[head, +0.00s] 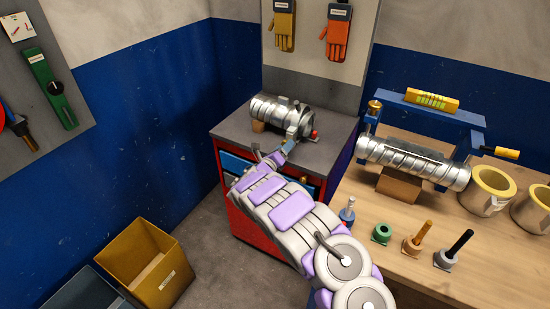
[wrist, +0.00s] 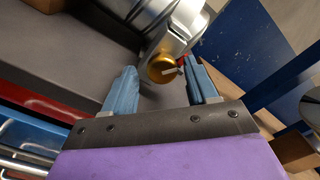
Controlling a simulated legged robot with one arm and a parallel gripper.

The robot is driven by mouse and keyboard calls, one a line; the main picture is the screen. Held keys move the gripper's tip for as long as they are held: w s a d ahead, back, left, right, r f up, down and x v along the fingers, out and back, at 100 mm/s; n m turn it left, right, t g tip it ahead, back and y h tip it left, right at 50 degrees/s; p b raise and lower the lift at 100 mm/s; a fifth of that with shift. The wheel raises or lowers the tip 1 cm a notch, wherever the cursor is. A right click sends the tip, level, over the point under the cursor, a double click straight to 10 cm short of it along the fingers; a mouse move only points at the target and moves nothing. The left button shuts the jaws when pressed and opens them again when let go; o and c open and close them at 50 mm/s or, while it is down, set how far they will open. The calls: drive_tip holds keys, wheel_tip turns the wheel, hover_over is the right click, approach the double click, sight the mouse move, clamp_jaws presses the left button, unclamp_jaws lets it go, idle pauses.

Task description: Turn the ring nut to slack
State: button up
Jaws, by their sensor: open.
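A brass-coloured round nut (wrist: 160,73) with a pale bar across its face sits on a metal clamp at the end of a silver spiral duct (wrist: 148,22). In the wrist view it appears between my two blue fingertips. My gripper (wrist: 162,66) is open, and I see no clear contact with the nut; the depth gap is hard to tell. In the head view the spiral duct (head: 277,114) lies on a red cabinet's grey top, and my gripper (head: 274,154) is at its near side. The nut is not distinct there.
The cabinet top (head: 232,128) is clear left of the duct. A wooden bench (head: 375,270) at right holds another spiral duct (head: 412,160) in a blue frame, metal cups and several small fittings. A yellow bin (head: 145,265) stands on the floor at left.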

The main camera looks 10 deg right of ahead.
drive_tip(key=p+v, duration=0.4)
drive_tip(key=v, duration=1.3)
